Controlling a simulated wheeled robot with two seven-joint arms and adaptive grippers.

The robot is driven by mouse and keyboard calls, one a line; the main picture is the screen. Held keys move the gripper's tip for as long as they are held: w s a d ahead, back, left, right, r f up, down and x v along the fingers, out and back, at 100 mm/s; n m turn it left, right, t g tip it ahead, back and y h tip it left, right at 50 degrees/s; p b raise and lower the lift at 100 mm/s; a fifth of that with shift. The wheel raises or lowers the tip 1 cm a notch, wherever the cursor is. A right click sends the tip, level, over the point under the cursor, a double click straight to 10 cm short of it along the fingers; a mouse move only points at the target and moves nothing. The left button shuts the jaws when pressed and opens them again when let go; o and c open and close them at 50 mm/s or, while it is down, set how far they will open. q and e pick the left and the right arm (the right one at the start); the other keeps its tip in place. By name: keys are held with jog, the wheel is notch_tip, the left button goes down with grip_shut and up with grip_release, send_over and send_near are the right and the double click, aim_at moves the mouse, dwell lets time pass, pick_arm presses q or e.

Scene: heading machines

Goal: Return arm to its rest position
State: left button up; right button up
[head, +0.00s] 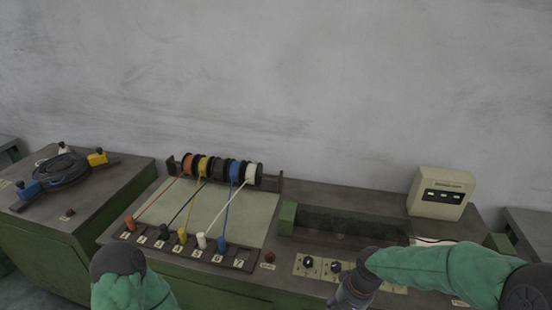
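My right arm (440,266) comes in from the lower right in a green sleeve and reaches left over the front of the middle machine. Its dark grey end (355,288) points down and is cut by the bottom edge. No fingertips show there, so I cannot tell whether the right gripper is open or shut. My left arm (130,285) shows at the bottom left as a green sleeve with a dark rounded joint. The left gripper is not in view. No held object shows at either arm.
The middle machine holds a rack of coloured wire spools (216,168), wires running to coloured plugs (183,237), a knob panel (309,265) and a cream meter box (441,193). A left machine (110,185) carries a black coil (61,169). A grey wall stands behind.

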jog(key=s+a+f, duration=0.2)
jog(key=s+f, duration=0.2)
jog(key=f, duration=0.3)
jog(key=s+a+f+y, duration=0.1)
jog(key=s+a+f, duration=0.2)
jog(key=f, duration=0.5)
jog(key=s+a+f+n+y, duration=0.1)
jog(key=s+a+f, duration=0.2)
jog(key=s+f, duration=0.2)
notch_tip(320, 180, down, 3)
jog(key=shift+s+f+t, duration=0.15)
jog(key=shift+s+t, duration=0.15)
jog(key=shift+s, duration=0.1)
